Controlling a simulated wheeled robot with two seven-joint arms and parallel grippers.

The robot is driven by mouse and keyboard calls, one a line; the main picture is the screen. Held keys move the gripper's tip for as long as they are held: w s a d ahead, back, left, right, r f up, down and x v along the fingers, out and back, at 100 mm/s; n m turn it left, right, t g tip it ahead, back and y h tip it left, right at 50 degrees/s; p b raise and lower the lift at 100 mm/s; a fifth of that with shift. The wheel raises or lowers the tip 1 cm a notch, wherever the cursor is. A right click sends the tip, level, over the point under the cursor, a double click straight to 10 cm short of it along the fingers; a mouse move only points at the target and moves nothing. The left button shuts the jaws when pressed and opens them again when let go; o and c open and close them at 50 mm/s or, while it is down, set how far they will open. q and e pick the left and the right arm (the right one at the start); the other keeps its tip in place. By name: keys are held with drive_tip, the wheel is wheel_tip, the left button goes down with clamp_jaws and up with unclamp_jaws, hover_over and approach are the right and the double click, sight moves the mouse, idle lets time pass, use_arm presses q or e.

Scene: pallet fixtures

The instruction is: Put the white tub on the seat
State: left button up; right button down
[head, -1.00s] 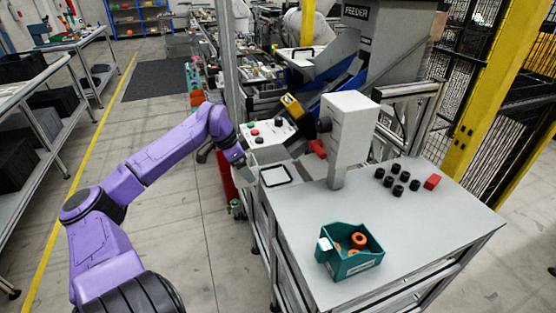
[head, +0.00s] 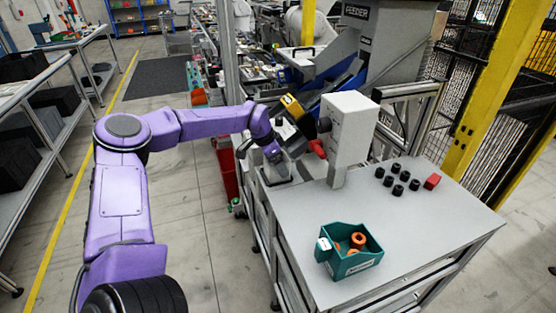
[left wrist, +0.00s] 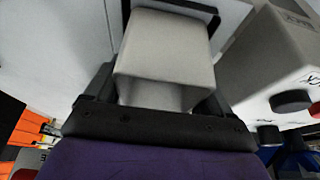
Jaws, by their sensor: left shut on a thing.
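The white tub (left wrist: 165,62) is between the two dark fingers of my left gripper (left wrist: 160,100) in the left wrist view. My left gripper (head: 279,168) is shut on it at the table's far left corner in the head view, where the gripper mostly hides the tub. The seat, a black square outline on the table, shows partly behind the tub in the left wrist view (left wrist: 190,8); in the head view the gripper covers most of it. I cannot tell whether the tub touches the seat. My right gripper is not in view.
A white upright box (head: 349,135) stands just right of the gripper on the grey table (head: 400,230). A teal bin (head: 350,262) with orange rings, several black cylinders (head: 398,178) and a red block (head: 432,181) lie further right. A control box with buttons (left wrist: 275,70) is close by.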

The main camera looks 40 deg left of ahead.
use_arm(q)
drive_tip(key=shift+w, duration=0.1)
drive_tip(key=o, duration=0.9)
drive_tip(key=shift+f, duration=0.1)
drive_tip(key=shift+a+r, duration=0.1)
drive_tip(key=shift+r, duration=0.2)
drive_tip(key=b+v, duration=0.2)
drive_tip(key=v, duration=0.9)
drive_tip(key=shift+s+r, duration=0.25)
drive_tip(key=shift+s, duration=0.05)
